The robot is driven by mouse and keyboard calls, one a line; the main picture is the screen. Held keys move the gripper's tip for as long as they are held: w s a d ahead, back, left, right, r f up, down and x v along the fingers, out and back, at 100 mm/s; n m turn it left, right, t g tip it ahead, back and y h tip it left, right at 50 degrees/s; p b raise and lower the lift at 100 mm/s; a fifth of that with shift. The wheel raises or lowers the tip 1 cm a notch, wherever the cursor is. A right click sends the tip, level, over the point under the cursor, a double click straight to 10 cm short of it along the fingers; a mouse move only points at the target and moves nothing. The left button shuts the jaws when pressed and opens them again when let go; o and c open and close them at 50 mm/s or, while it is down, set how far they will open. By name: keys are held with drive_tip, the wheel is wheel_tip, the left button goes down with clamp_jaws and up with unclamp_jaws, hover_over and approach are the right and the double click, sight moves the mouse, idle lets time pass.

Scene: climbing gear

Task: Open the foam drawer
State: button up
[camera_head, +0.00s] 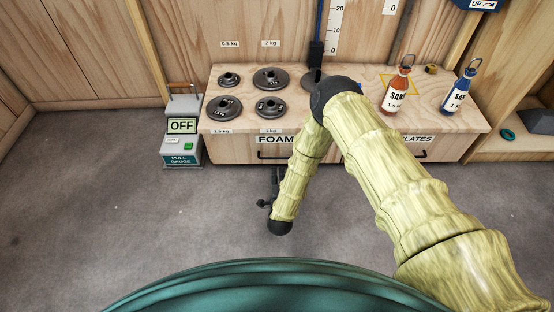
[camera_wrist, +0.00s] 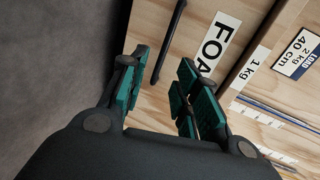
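The foam drawer (camera_head: 263,143) is in the front of a light wooden bench, left of the middle in the head view. It carries a white "FOAM" label and a dark bar handle (camera_head: 271,156), and its front looks flush with the bench. In the wrist view the label (camera_wrist: 216,42) is partly cut off by my gripper, and the handle (camera_wrist: 168,45) shows beyond the fingertips. My gripper (camera_wrist: 160,72) is open, its teal-padded fingers apart with nothing between them. In the head view it is mostly hidden behind my arm, low in front of the drawer.
A second drawer labelled "PLATES" (camera_head: 440,145) is to the right, partly behind my arm. Dark weight plates (camera_head: 271,77) and red (camera_head: 396,92) and blue (camera_head: 460,90) sand bottles stand on the bench top. A gauge box reading "OFF" (camera_head: 182,126) stands at its left. The floor in front is clear.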

sight(277, 158)
drive_tip(key=shift+a+r+b+x, duration=0.15)
drive_tip(key=shift+b+x, duration=0.9)
drive_tip(key=shift+x, duration=1.75)
drive_tip(key=shift+a+r+b+x, duration=0.15)
drive_tip(key=shift+b+x, duration=0.9)
drive_tip(key=shift+x, duration=1.75)
drive_tip(key=shift+w+d, duration=0.1)
clamp_jaws()
